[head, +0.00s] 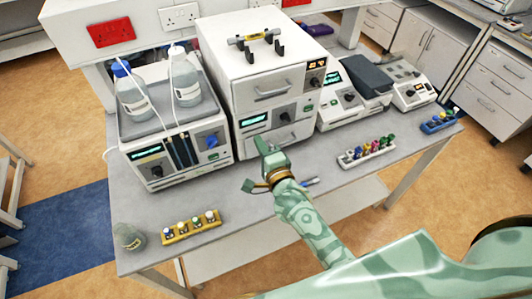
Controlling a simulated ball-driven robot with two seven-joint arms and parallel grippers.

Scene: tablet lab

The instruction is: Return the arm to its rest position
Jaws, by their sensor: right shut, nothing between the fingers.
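My right arm, green with a camouflage pattern, comes in from the lower right and reaches over the front part of the grey bench (215,178). My right gripper (264,150) is at its end, in front of the stacked white drawer unit (262,95). It is shut and empty. I cannot tell whether its tip touches the unit's lower front. A small blue and grey item (309,183) lies on the bench just right of my wrist, partly hidden by it. My left gripper is not in view.
A yellow rack of vials (190,231) and a glass bottle (129,238) stand at the front left. A white rack (367,153) and a blue rack (440,123) stand to the right. A device with bottles (170,160) and more instruments (345,103) line the back.

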